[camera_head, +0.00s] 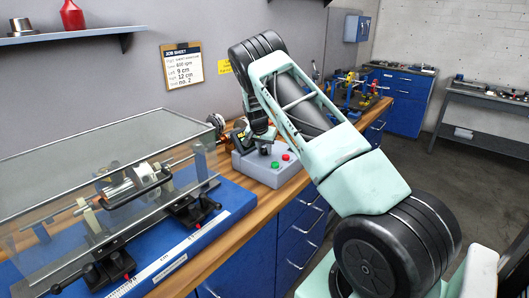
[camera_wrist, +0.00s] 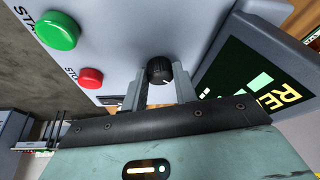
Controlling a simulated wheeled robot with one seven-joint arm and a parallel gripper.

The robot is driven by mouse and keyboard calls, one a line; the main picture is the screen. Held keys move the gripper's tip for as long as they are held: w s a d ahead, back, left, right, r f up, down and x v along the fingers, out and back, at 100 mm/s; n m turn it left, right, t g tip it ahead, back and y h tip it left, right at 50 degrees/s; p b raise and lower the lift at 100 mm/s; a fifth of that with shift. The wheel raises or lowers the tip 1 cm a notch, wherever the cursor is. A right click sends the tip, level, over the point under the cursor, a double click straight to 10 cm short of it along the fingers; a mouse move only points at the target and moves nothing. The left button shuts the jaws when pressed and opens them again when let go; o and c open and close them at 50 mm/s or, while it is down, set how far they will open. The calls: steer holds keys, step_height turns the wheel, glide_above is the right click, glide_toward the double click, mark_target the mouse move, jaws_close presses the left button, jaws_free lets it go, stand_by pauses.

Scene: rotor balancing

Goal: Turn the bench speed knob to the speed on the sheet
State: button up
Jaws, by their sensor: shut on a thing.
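The speed knob (camera_wrist: 160,71) is black and ribbed with a white pointer line, on the grey face of the control box (camera_wrist: 150,25). It sits between the fingers of my gripper (camera_wrist: 159,86), which are shut on it in the wrist view. In the head view my gripper (camera_head: 262,137) reaches down to the control box (camera_head: 262,167), and the knob is hidden there. The job sheet (camera_head: 182,67) hangs on the wall and appears to read 600 rpm, though its print is small.
A green button (camera_wrist: 58,31) and a red button (camera_wrist: 91,78) sit beside the knob. The rotor bench (camera_head: 130,195) with its clear cover stands at left on the wooden worktop (camera_head: 225,225). A shelf (camera_head: 75,34) hangs above. More benches stand at the back right.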

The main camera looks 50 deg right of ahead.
steer(key=shift+w+m+g+b, duration=0.1)
steer(key=shift+m+g+b, duration=0.3)
steer(key=shift+m, duration=0.6)
steer(key=o, duration=1)
steer(key=shift+c, duration=0.2)
steer(key=shift+a, duration=0.1)
steer(key=b+v, duration=0.3)
steer(key=v, duration=1.4)
steer(key=shift+a, duration=0.2)
